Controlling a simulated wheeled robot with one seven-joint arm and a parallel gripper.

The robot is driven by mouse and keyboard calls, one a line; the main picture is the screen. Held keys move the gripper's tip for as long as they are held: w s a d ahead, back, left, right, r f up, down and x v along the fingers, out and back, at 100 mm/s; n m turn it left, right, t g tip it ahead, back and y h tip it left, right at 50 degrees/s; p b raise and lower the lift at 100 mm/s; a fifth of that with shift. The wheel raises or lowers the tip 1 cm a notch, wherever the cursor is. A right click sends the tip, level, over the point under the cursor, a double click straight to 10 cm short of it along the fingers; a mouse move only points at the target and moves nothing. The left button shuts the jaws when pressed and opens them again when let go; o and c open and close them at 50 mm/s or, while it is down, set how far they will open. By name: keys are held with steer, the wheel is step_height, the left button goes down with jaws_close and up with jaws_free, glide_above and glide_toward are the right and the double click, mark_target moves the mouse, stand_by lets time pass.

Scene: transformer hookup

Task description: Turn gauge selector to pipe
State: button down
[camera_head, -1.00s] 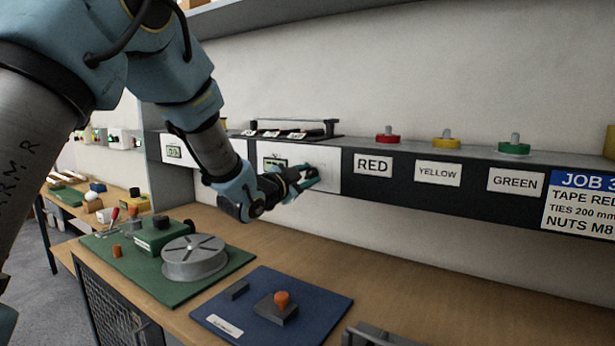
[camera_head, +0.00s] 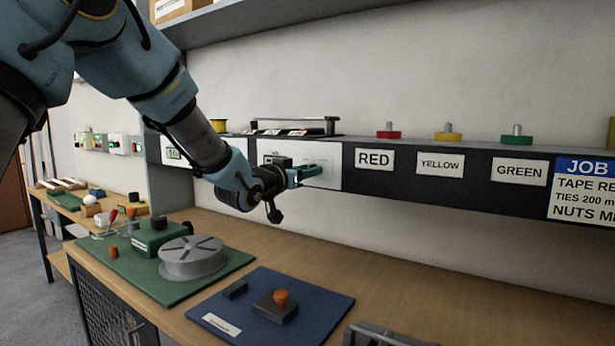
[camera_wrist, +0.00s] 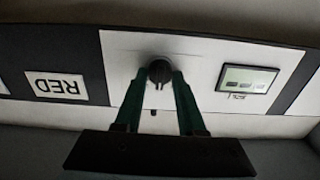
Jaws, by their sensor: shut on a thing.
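The gauge selector is a dark round knob (camera_wrist: 160,72) on a white panel (camera_wrist: 205,60), seen in the wrist view. My gripper (camera_wrist: 159,82) is shut on this knob, with one green finger on each side. In the head view my gripper (camera_head: 312,173) reaches the white panel (camera_head: 328,165) left of the RED label, and its fingers hide the knob. A small display (camera_wrist: 248,79) sits beside the knob on the panel. Its reading is too small to tell.
RED (camera_head: 375,159), YELLOW (camera_head: 440,164) and GREEN (camera_head: 519,171) labels run along the shelf front, with coloured spools above. A grey reel (camera_head: 193,258) on a green mat and a blue mat (camera_head: 325,295) lie on the bench below.

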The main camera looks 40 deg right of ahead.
steer(key=shift+w+n, duration=0.1)
steer(key=shift+n, duration=4.4)
steer(key=c, duration=0.5)
jaws_free()
steer(key=shift+a, duration=0.1)
steer(key=b+v, duration=0.2)
steer(key=v, duration=0.8)
steer(key=shift+a, duration=0.35)
steer(key=shift+f, duration=0.1)
